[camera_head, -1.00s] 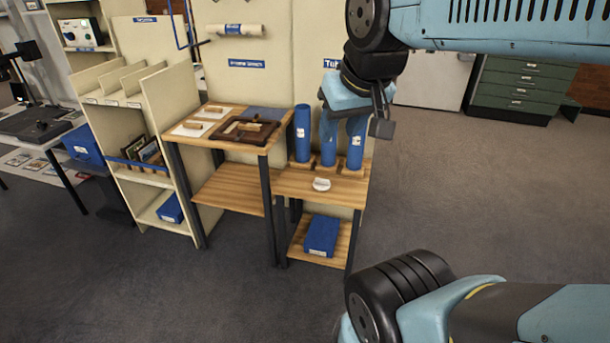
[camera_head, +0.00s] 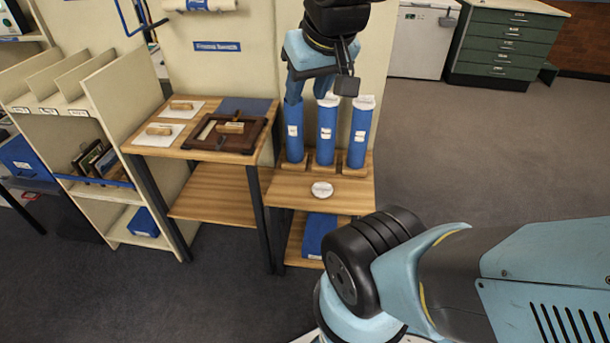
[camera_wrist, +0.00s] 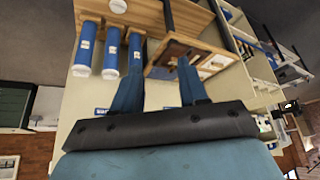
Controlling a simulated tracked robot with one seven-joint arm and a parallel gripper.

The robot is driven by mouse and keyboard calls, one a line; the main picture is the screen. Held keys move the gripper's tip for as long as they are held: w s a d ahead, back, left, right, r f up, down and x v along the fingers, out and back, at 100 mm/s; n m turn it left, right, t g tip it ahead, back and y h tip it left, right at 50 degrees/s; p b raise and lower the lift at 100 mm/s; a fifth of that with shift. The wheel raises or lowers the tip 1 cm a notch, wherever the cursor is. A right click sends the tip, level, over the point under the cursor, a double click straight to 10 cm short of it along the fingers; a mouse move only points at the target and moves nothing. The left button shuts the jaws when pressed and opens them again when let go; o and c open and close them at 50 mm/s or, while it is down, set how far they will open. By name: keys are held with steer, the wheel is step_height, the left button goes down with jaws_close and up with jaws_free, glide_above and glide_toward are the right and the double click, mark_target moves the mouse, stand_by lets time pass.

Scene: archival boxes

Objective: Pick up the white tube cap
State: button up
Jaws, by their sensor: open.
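The white tube cap (camera_head: 322,189) lies flat on the upper wooden shelf (camera_head: 285,190) of the small stand, in front of three upright blue tubes. It also shows near the top edge of the wrist view (camera_wrist: 118,6). The left tube (camera_head: 294,143), middle tube (camera_head: 327,138) and right tube (camera_head: 359,139) stand in wooden bases. White tops show on the middle and right tubes; my gripper partly hides the left tube's upper end. My gripper (camera_head: 308,96) is open and empty, well above the cap. Its two blue fingers are spread apart in the wrist view (camera_wrist: 160,72).
A wooden table (camera_head: 215,190) with a dark frame (camera_head: 224,134) and white sheets adjoins on the left. A blue box (camera_head: 318,232) sits on the stand's lower shelf. A pale panel rises behind the tubes. Open floor (camera_head: 470,150) lies to the right.

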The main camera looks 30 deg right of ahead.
steer(key=shift+w+d, duration=0.1)
steer(key=shift+d, duration=0.15)
steer(key=shift+o, duration=1.2)
steer(key=shift+w, duration=0.2)
steer(key=shift+o, duration=0.7)
steer(key=shift+w+d+f, duration=0.1)
steer(key=shift+w+d, duration=0.05)
steer(key=shift+w, duration=0.15)
steer(key=o, duration=0.7)
steer(key=w+d+f+m, duration=0.1)
steer(key=w+f, duration=0.2)
steer(key=w, duration=0.2)
steer(key=w+d+f+m+g, duration=0.1)
steer(key=w+d+f, duration=0.1)
steer(key=w, duration=0.3)
steer(key=shift+w+d+f, duration=0.3)
steer(key=shift+w+f, duration=0.1)
steer(key=m+g, duration=0.3)
steer(key=m, duration=0.2)
glide_above(322, 184)
steer(key=shift+h, duration=0.4)
steer(key=f, duration=4.2)
steer(key=shift+s+d, duration=0.2)
steer(key=shift+s, duration=0.05)
steer(key=shift+w+a+f, duration=0.15)
steer(key=shift+f, duration=1.85)
steer(key=shift+w+f, duration=0.1)
steer(key=shift+f, duration=0.7)
